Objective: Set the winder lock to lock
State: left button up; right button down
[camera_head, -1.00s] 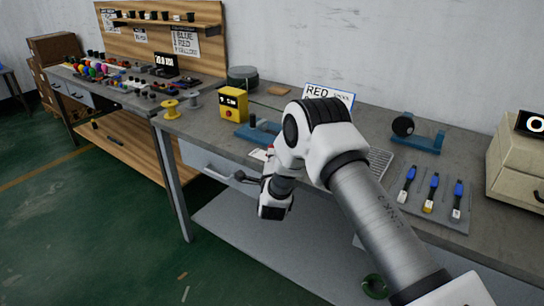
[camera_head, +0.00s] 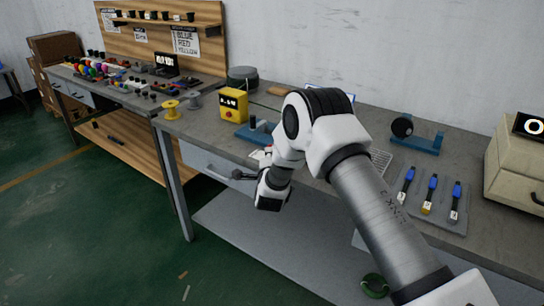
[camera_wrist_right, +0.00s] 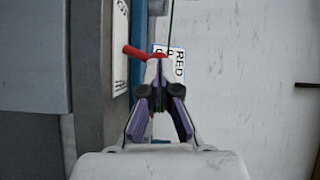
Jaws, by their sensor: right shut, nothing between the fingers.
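A blue winder base (camera_head: 250,134) stands on the bench beside the yellow display box (camera_head: 232,104), partly hidden by my right arm. In the right wrist view a red lever (camera_wrist_right: 132,51) juts out to the left just beyond my fingertips. Some red also shows right at the tips, and I cannot tell whether they touch it. My right gripper (camera_wrist_right: 158,78) is shut and empty. In the head view its fingers are hard to make out around my arm. I cannot read the lock's setting. My left gripper is not in view.
A second blue stand with a black wheel (camera_head: 402,127) is at the back right. A grey mat (camera_head: 440,212) with several blue-topped tools lies in front of it. A cream drawer box (camera_head: 515,165) is at the right edge. Yellow and grey spools (camera_head: 170,109) stand to the left.

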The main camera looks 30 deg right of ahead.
jog(key=shift+w+a+r+n+g+y+p, duration=0.3)
jog(key=shift+w+r+n+g+p, duration=0.35)
jog(key=shift+n+p, duration=0.25)
jog(key=shift+w+a+r+n+g+p, duration=0.1)
jog(key=shift+w+r+n+g+p, duration=0.15)
jog(key=shift+n+g+p, duration=0.4)
jog(key=shift+w+a+f+n+g+p, duration=0.1)
jog(key=shift+w+a+n+g+p, duration=0.1)
jog(key=shift+w+n+g+p, duration=0.25)
jog(key=shift+w+f+g, duration=0.1)
jog(key=shift+w+g, duration=0.1)
jog(key=shift+g, duration=0.05)
jog(key=shift+w+a+f, duration=0.1)
jog(key=shift+w+a, duration=0.05)
jog(key=shift+w, duration=0.1)
jog(key=shift+r+p, duration=0.45)
jog(key=shift+r, duration=0.45)
